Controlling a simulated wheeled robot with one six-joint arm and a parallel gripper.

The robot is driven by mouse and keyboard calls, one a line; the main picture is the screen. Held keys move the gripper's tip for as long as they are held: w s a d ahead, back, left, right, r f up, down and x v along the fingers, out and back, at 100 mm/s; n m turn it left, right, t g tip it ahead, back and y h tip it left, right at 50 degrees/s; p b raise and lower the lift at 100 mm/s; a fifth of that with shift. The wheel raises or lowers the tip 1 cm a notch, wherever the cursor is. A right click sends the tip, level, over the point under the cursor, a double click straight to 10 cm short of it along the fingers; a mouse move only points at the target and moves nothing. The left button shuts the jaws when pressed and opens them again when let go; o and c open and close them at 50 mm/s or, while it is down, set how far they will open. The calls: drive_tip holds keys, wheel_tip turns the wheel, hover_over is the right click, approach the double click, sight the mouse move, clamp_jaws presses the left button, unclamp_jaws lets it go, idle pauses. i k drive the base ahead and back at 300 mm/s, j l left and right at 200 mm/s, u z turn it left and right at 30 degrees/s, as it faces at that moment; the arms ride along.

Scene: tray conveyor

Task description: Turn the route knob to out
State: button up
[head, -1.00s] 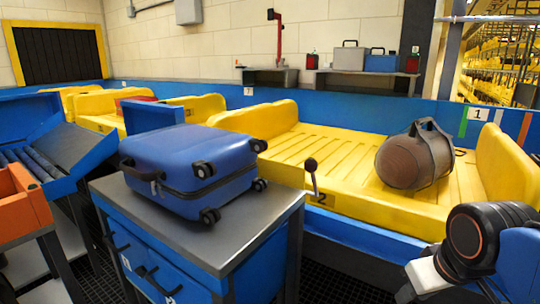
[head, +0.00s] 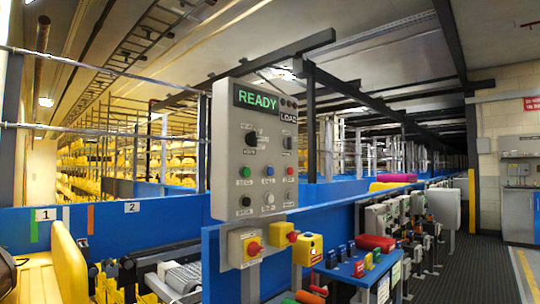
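A grey control panel (head: 246,150) stands upright near the middle of the head view, with a green READY display (head: 258,98) at its top. A large black knob (head: 251,139) sits at its upper left and a smaller dark knob (head: 287,143) at its upper right. Another black knob (head: 246,201) is at the lower left. The labels are too small to read, so I cannot tell which knob is the route knob or where it points. My gripper is not in view.
A blue stand (head: 345,268) with coloured handles is in front at right. A blue conveyor wall (head: 150,222) runs behind the panel. A dark floor aisle (head: 455,250) is open at the right.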

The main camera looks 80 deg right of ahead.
sight(251, 138)
drive_tip(key=k+z, duration=0.1)
drive_tip(key=z, duration=0.25)
drive_tip(key=k+z, duration=0.1)
drive_tip(key=z, duration=1.7)
drive_tip(key=k+l, duration=0.05)
drive_tip(key=l, duration=0.05)
